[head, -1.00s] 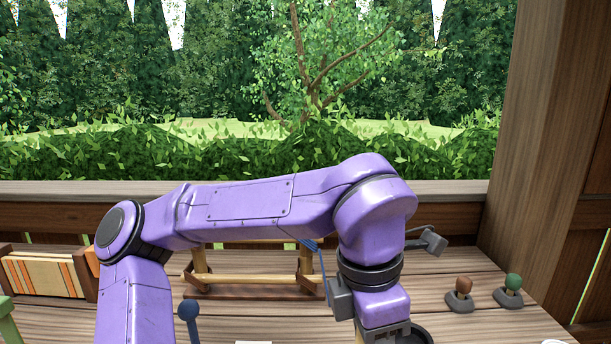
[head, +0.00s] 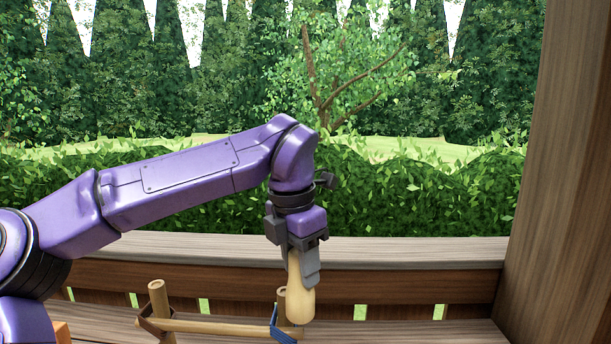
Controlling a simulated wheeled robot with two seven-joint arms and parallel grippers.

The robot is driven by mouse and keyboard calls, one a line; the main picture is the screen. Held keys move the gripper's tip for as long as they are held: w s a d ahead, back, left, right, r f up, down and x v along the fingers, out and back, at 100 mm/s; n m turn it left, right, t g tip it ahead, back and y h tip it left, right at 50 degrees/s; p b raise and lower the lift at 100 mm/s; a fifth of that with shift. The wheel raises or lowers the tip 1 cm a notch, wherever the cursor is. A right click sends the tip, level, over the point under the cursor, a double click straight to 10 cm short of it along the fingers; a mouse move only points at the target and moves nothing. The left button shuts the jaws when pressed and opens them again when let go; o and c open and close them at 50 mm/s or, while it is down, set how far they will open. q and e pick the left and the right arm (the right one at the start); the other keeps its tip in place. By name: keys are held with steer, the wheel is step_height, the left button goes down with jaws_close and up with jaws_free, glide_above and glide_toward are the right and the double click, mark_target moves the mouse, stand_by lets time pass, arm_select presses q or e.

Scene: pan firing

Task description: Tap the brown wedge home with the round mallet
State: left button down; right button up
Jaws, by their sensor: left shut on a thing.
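My left gripper (head: 303,268) is at the centre, pointing down and shut on a pale wooden piece with a rounded lower end, which looks like the round mallet (head: 300,302). The mallet hangs over the right end of a wooden frame. That frame has a light rail (head: 215,327), a left post (head: 158,300) with a dark brown band and a right post (head: 281,296) partly behind the mallet. I cannot tell whether mallet and frame touch. I cannot make out the brown wedge. My right gripper is out of view.
A blue strap (head: 278,325) is at the frame's right end. A wooden railing (head: 400,252) runs behind the plank worktop (head: 420,331), and a thick wooden post (head: 565,170) stands at the right. The worktop right of the frame looks clear where it shows.

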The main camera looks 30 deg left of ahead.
arm_select(q)
steer(key=w+a+r+p, duration=0.1)
steer(key=w+r+p, duration=0.1)
steer(key=r, duration=0.4)
steer(key=w+a+r+n+p, duration=0.1)
steer(key=w+a+r+p, duration=0.1)
steer(key=w+r, duration=0.3)
steer(key=shift+w+r+p, duration=0.3)
steer(key=shift+r+p, duration=0.1)
steer(key=shift+r, duration=0.2)
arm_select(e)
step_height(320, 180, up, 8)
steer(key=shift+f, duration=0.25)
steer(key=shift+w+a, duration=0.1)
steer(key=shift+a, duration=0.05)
arm_select(q)
step_height(320, 180, down, 5)
steer(key=b, duration=0.3)
steer(key=shift+a+f+b, duration=0.1)
steer(key=shift+b, duration=0.3)
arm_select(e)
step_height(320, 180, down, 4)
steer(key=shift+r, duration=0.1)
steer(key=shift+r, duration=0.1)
